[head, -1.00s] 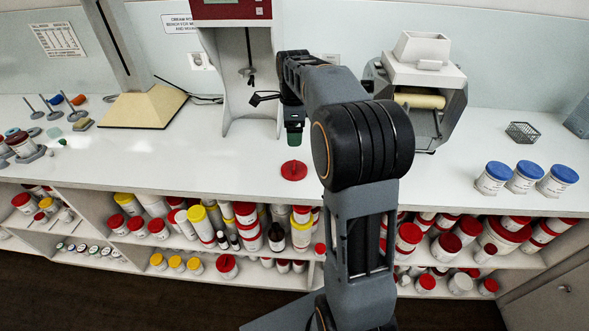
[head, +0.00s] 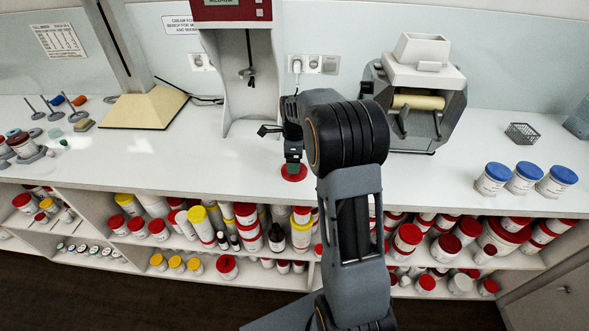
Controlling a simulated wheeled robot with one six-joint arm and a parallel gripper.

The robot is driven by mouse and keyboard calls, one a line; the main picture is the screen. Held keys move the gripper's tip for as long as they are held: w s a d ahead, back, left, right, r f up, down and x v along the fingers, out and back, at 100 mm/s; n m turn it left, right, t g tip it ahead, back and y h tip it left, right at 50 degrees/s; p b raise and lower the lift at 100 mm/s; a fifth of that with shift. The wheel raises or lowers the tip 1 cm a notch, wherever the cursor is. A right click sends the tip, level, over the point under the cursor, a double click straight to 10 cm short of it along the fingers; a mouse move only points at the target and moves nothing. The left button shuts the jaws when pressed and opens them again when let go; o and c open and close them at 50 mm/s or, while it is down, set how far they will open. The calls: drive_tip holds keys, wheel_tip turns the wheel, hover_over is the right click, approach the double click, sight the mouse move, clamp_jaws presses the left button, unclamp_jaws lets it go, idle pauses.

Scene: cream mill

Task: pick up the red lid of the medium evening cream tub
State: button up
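A red lid (head: 294,176) lies flat on the white bench near its front edge, in the middle of the head view. My gripper (head: 292,166) points down directly over the lid and hides part of its middle. Whether the fingers touch the lid, and whether they are open or shut, is too small to tell.
A mixer stand (head: 238,90) with a red top is behind the gripper on the bench. A grey roller mill (head: 415,100) stands at the back right. Several blue-lidded tubs (head: 524,177) stand at the right. Shelves below the bench hold many tubs. The bench around the lid is clear.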

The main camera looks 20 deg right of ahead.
drive_tip(key=shift+f, duration=1.35)
drive_tip(key=c, duration=1)
